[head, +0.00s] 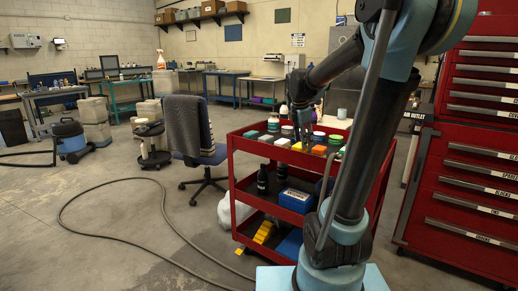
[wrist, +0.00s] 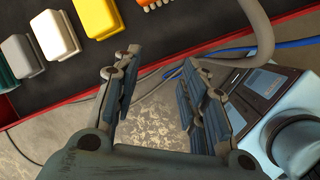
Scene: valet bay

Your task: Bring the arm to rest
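My gripper (head: 303,128) hangs at the end of my bent arm, over the top tray of the red cart (head: 262,158) in the head view. In the wrist view my gripper (wrist: 157,72) has its two dark fingers spread well apart. Nothing is between them but the view down to the concrete floor beyond the cart's edge. My arm rises in front of the cart and folds down to the left, so it is not folded in close.
A yellow block (wrist: 97,18), a white block (wrist: 54,35) and a grey block (wrist: 20,56) lie on the cart's dark top beside my fingers. A red drawer cabinet (head: 465,190) stands right. A chair (head: 190,135) and a floor hose (head: 95,190) are left, with open floor around.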

